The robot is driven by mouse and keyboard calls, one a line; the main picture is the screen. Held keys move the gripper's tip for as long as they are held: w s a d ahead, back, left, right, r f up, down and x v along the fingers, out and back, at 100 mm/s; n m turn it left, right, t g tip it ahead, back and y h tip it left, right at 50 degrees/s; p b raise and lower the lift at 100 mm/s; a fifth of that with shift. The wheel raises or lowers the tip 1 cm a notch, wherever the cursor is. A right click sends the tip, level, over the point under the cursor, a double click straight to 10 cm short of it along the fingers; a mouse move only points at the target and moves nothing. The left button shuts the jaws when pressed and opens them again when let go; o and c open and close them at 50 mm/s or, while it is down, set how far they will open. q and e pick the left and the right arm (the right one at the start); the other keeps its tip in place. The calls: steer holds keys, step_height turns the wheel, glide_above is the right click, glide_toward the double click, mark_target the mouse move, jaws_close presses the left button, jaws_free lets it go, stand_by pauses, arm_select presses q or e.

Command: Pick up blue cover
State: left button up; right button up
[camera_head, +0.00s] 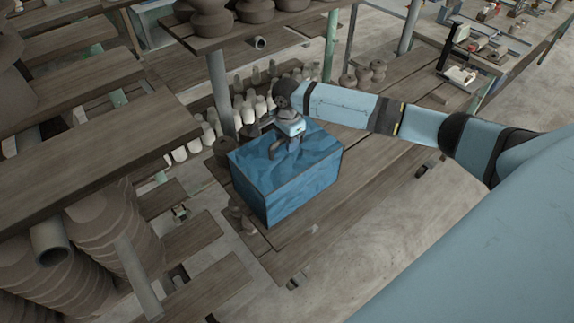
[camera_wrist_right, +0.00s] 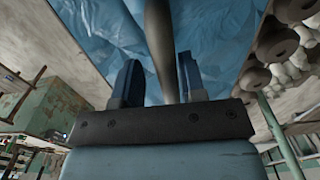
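The blue cover (camera_head: 290,180) is a creased, box-shaped blue sheet on the wooden plank bench. It also fills the upper middle of the right wrist view (camera_wrist_right: 95,25). My right gripper (camera_head: 286,147) is over the top of the cover, and its arm comes in from the right. In the right wrist view its two dark blue fingers (camera_wrist_right: 158,82) stand apart, with the cover beyond them. A grey, rod-like shape (camera_wrist_right: 161,45) shows between the fingers. I cannot tell whether the fingertips touch the cover. My left gripper is not in view.
Pale bottle-shaped pieces (camera_head: 207,135) stand behind and left of the cover. A grey post (camera_head: 220,95) rises close behind it. A shelf (camera_head: 260,32) with brown pots is above. The planks right of the cover are mostly clear.

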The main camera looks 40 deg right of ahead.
jaws_close()
steer(key=shift+r, duration=0.15)
